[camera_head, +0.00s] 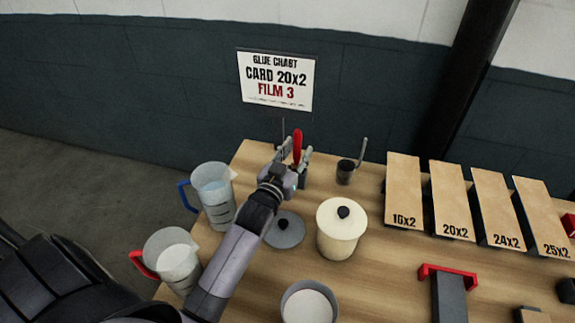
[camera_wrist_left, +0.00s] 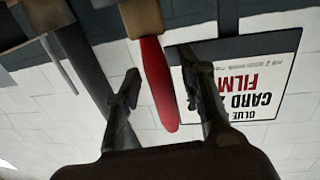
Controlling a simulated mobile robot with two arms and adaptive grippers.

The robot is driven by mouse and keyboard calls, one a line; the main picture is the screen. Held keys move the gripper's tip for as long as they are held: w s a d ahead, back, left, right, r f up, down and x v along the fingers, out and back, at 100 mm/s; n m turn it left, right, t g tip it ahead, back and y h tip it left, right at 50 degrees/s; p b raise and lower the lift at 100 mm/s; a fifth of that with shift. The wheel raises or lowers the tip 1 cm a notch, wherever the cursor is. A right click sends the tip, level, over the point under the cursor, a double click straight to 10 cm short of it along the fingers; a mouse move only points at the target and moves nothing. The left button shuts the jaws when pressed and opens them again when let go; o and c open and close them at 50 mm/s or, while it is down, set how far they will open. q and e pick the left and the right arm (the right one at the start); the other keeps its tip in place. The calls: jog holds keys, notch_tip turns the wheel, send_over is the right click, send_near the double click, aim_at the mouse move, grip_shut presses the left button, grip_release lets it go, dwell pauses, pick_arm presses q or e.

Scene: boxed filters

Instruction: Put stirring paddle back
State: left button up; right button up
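The item with the upright red handle (camera_head: 297,146), likely the stirring paddle, stands near the back edge of the table. Its lower part is hidden behind my left gripper (camera_head: 293,157). In the left wrist view the red handle (camera_wrist_left: 155,85) lies between the two fingers of the left gripper (camera_wrist_left: 163,85), with a tan collar at one end. Gaps show on both sides of the handle, so the fingers look open around it. My right gripper is not in view.
A dark cup (camera_head: 345,172) with a grey rod stands right of the gripper. A lidded cream pot (camera_head: 340,230), grey lid (camera_head: 284,230), blue-handled jug (camera_head: 213,195), red-handled jug (camera_head: 172,258) and white-filled bowl (camera_head: 309,303) surround my arm. Labelled boards (camera_head: 404,190) stand at right.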

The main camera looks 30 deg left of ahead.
pick_arm(q)
jog(key=s+d+b, duration=0.1)
jog(key=s, duration=1)
jog(key=shift+s+b, duration=0.3)
jog(key=shift+b, duration=0.1)
jog(key=shift+d, duration=0.1)
